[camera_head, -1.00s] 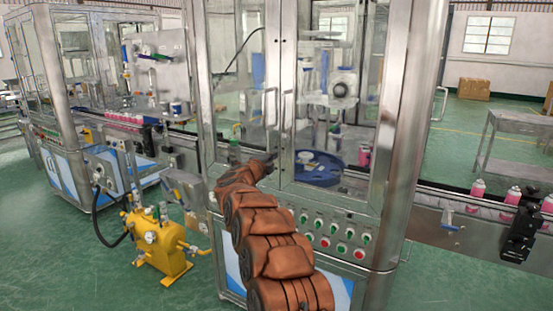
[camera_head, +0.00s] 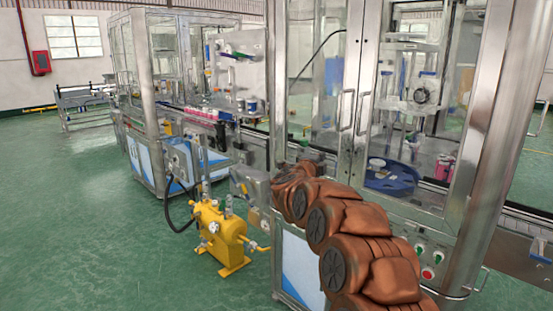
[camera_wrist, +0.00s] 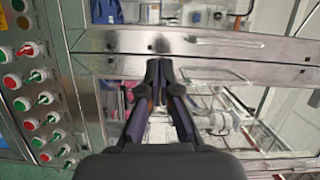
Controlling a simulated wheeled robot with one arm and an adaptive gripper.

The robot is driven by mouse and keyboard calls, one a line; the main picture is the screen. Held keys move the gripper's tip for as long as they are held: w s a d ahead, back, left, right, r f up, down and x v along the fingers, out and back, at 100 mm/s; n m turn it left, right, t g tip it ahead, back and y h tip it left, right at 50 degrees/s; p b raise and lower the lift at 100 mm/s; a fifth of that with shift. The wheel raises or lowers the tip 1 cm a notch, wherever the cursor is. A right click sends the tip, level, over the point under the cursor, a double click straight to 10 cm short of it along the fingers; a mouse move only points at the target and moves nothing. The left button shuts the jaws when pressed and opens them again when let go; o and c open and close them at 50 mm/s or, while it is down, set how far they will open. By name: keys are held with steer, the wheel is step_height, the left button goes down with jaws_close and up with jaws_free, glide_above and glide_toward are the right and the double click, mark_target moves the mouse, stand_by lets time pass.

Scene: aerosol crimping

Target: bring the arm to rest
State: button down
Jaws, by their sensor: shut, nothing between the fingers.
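My arm, in a brown padded cover, reaches from the bottom right of the head view toward the glass-doored machine (camera_head: 366,60). In the head view the end of the arm is hidden behind its own links. In the wrist view my gripper (camera_wrist: 159,64) has its two dark fingers together at the tips, with nothing between them. Behind the fingers is the steel door frame (camera_wrist: 220,45) of the machine. No contact with it can be made out.
A control panel with red and green knobs (camera_wrist: 41,98) is left in the wrist view. A yellow pump unit (camera_head: 217,236) stands on the floor left of the arm. A blue turntable (camera_head: 392,180) is behind the glass. Green floor (camera_head: 90,220) at the left is clear.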

steer(key=s+a+r+n+y, duration=0.2)
steer(key=s+a+n+y, duration=1)
steer(key=a, duration=0.3)
steer(key=s+a+f+n+g+y, duration=0.25)
steer(key=s+f+n+g, duration=0.2)
steer(key=s, duration=0.45)
steer(key=s+d+f+n+g+h, duration=0.1)
steer(key=s+d+f+g, duration=0.3)
steer(key=s, duration=1.1)
steer(key=s+d+f+n+g+h, duration=0.2)
steer(key=s+d+f+n+g, duration=0.1)
steer(key=s, duration=1.2)
steer(key=s+d+f+n+g+h, duration=0.2)
steer(key=s+d+f+g, duration=0.3)
steer(key=s, duration=1)
step_height(320, 180, down, 3)
steer(key=shift+s+d+f+n, duration=0.25)
steer(key=shift+d+n, duration=0.2)
steer(key=shift+d, duration=0.5)
